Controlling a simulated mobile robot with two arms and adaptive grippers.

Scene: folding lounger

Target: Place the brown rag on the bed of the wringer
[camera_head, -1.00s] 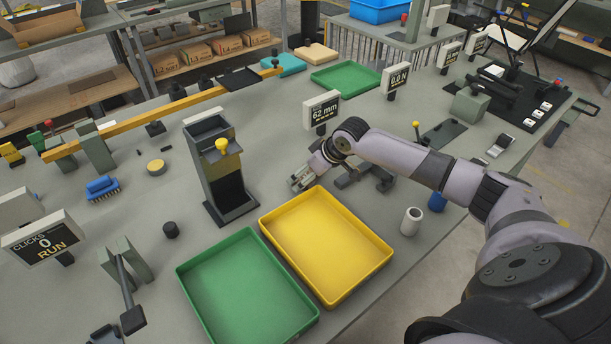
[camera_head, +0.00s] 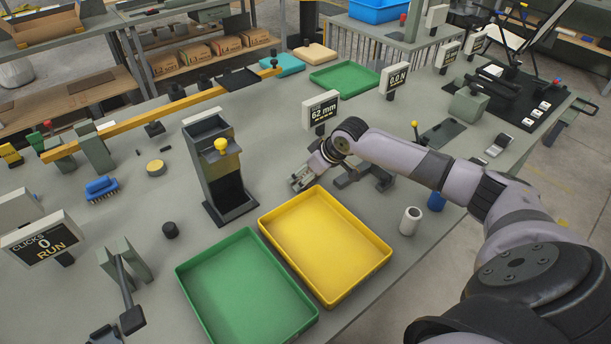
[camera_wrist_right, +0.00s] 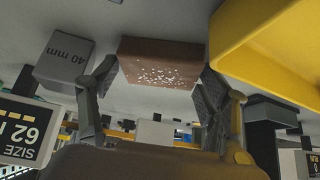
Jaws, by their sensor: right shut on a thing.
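My right gripper (camera_head: 301,182) is low over the bench, just behind the yellow tray. In the right wrist view my right gripper (camera_wrist_right: 158,78) has its fingers on both sides of a brown, block-like thing with white specks (camera_wrist_right: 160,60). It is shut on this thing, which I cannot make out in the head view. I cannot tell whether it is a rag. A tan, folded cloth-like thing (camera_head: 316,52) lies at the bench's back edge, apart from the gripper. I cannot surely pick out the wringer or its bed. My left gripper is out of view.
The yellow tray (camera_head: 325,247) and a green tray (camera_head: 247,290) are empty in front. A tall dark stand (camera_head: 222,170) is left of the gripper. A "62 mm" display (camera_head: 320,108) stands behind it. A grey block marked "40 mm" (camera_wrist_right: 65,62) is close by.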

